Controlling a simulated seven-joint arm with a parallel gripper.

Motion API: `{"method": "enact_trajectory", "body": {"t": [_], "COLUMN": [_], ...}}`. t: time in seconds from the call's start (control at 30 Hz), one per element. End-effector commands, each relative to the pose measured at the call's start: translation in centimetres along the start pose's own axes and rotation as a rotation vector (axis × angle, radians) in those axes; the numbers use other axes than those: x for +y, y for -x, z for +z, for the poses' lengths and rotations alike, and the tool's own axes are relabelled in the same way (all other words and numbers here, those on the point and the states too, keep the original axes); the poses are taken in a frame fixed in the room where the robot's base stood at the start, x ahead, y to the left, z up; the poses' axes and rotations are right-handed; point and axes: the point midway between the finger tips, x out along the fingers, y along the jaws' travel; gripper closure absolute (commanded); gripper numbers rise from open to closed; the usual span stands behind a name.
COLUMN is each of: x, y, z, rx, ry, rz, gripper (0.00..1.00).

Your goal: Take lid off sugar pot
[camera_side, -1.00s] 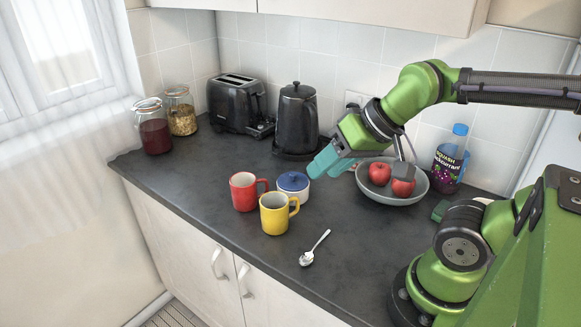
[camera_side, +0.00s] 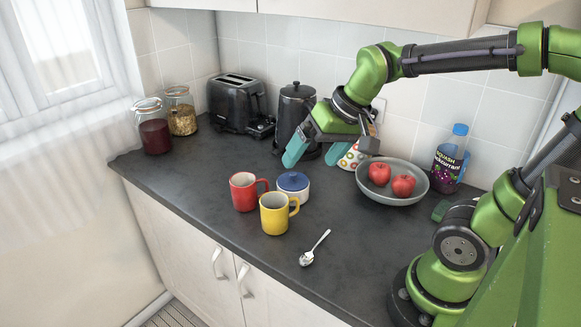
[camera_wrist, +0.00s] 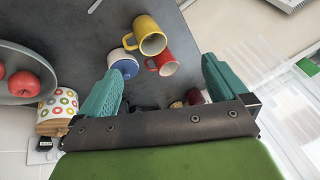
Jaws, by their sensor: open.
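The sugar pot is a small white pot (camera_side: 293,196) with a blue lid (camera_side: 293,182) on it. It stands upright on the counter, just behind the yellow mug and right of the red mug.
A red mug (camera_side: 243,193) and yellow mug (camera_side: 274,215) stand close to the pot. A spoon (camera_side: 314,249) lies in front. A black kettle (camera_side: 293,110) is close behind my gripper. A bowl (camera_side: 366,187) of apples, a spotted container (camera_side: 350,157) and squash bottle (camera_side: 450,160) stand right.

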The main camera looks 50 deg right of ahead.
Motion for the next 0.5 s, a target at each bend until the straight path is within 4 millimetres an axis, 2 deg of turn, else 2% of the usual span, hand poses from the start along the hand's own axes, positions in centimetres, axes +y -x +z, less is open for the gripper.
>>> {"method": "enact_trajectory", "body": {"t": [0.03, 0.1, 0.3, 0.5], "x": [0.4, 1.1, 4.2, 7.5], "y": [-0.8, -1.7, -5.0, -7.5], "z": [-1.9, -4.4, -11.2, -16.4], "rx": [-0.036, -0.08, -0.217, -0.33], "ry": [-0.014, -0.024, -0.035, -0.023], "rz": [0.033, 0.074, 0.194, 0.293], "gripper": [0.0, 0.0, 0.0, 0.0]}}
